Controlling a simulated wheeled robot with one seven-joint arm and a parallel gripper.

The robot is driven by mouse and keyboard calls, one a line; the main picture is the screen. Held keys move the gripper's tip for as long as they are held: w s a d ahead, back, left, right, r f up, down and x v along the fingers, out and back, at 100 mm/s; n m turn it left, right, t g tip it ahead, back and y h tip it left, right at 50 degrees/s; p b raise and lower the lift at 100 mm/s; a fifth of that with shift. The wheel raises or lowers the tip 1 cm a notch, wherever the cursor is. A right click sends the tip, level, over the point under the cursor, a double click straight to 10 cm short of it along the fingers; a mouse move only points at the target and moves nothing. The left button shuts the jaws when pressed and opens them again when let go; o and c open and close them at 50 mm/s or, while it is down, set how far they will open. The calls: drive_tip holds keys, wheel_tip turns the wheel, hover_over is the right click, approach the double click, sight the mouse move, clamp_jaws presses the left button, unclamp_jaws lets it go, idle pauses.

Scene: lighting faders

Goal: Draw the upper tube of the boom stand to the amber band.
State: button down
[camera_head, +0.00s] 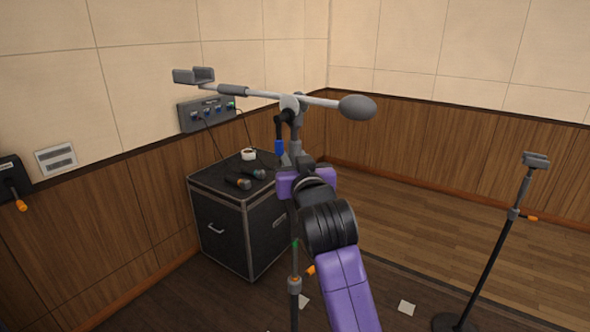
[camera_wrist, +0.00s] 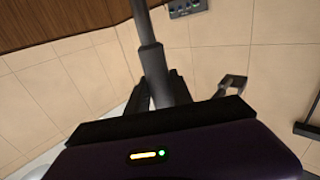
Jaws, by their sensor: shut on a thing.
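The boom stand stands in the middle of the head view. Its upper tube (camera_head: 295,145) is grey and rises to a boom clamp (camera_head: 291,104). My gripper (camera_head: 292,161) is shut on the upper tube just below that clamp. In the wrist view the grey tube (camera_wrist: 152,60) runs between the two dark fingers of my gripper (camera_wrist: 160,92). Lower down, a dark tube with a small green mark (camera_head: 295,244) enters a collar (camera_head: 294,286) with an orange knob (camera_head: 310,270). I cannot make out an amber band; my arm hides part of the stand.
The boom (camera_head: 325,101) carries a grey counterweight (camera_head: 358,107) and a cradle (camera_head: 194,75). A black case (camera_head: 228,225) holding microphones stands close behind, left. A wall box (camera_head: 207,113) has cables. Another stand (camera_head: 491,260) is at right. Floor between is mostly clear.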

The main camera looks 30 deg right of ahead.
drive_tip(key=shift+r+p, duration=0.3)
drive_tip(key=shift+r, duration=1.1)
drive_tip(key=c, duration=1.1)
unclamp_jaws()
drive_tip(key=shift+f, duration=0.25)
drive_tip(key=shift+s+a+f, duration=0.15)
drive_tip(key=shift+s+f, duration=0.05)
drive_tip(key=shift+s, duration=0.25)
drive_tip(key=b+v, duration=0.2)
drive_tip(key=v, duration=0.5)
drive_tip(key=shift+r, duration=0.2)
drive_tip(key=shift+f, duration=0.1)
